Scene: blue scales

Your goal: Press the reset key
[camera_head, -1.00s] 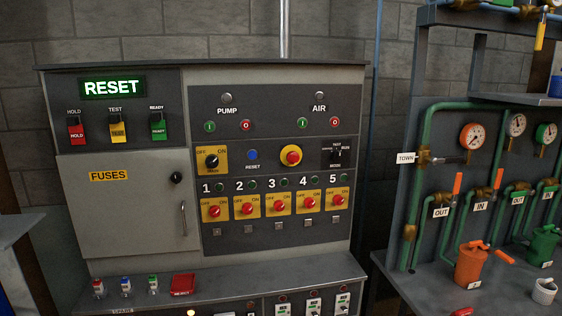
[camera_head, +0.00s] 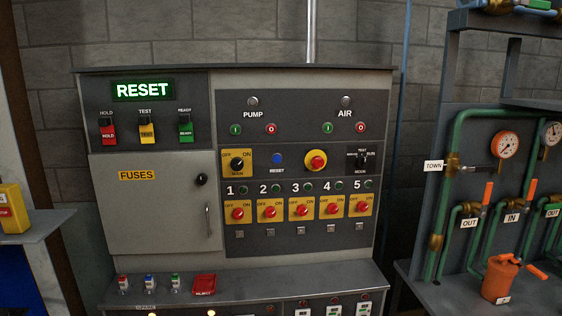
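The reset key is a small round blue button (camera_head: 278,159) on the dark control panel (camera_head: 262,185), with the word RESET printed under it. It sits between the yellow-plated black main switch (camera_head: 238,163) and the red mushroom button on a yellow ring (camera_head: 316,160). A lit green RESET sign (camera_head: 142,90) glows at the cabinet's upper left. My gripper is not in this view, and nothing covers the blue button.
Numbered red rotary switches (camera_head: 302,208) line up below the button. A shelf (camera_head: 330,280) with small tagged fuses and a red REJECT tray (camera_head: 204,285) juts out under the panel. A pipe bench (camera_head: 460,300) stands at the right, a side table (camera_head: 35,228) at the left.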

